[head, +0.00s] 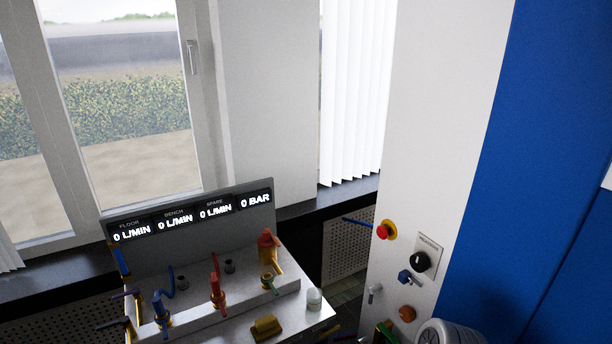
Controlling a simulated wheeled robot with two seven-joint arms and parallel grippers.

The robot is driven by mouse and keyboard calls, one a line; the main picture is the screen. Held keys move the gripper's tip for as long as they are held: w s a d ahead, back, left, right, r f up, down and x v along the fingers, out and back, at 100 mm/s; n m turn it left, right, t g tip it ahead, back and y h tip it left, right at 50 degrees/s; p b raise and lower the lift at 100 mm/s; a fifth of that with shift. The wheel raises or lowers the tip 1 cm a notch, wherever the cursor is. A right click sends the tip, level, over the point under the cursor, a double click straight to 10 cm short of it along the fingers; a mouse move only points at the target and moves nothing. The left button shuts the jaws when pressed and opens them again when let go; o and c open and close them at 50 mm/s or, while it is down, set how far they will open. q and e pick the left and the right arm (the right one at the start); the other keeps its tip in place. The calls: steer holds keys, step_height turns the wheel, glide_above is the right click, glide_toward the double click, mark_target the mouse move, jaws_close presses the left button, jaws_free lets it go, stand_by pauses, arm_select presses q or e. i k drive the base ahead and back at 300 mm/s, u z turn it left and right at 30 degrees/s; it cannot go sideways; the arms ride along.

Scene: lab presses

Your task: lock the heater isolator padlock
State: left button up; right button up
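A black rotary knob (419,261) sits on a pale labelled plate (428,256) on the white panel (440,110); it looks like the isolator, but its label is too small to read surely. A small dark blue piece (404,276) is just below and left of the knob and may be the padlock; whether its shackle is open or shut cannot be made out. Neither gripper can be identified in view. A rounded white and grey part at the bottom edge, right of centre, looks like part of my own arm.
A red push button on yellow (384,230) and an orange-brown round piece (407,313) are on the panel. At left stands a bench unit (222,322) with coloured valves, a brass-coloured block (266,328), a small white jar (314,299) and displays (190,216) reading zero.

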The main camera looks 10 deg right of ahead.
mark_target(404, 277)
steer(key=u, duration=0.5)
steer(key=k, duration=0.6)
steer(key=u, duration=0.4)
steer(key=i, duration=1.35)
steer(key=z, duration=1.25)
steer(key=i, duration=0.3)
steer(key=z, duration=0.25)
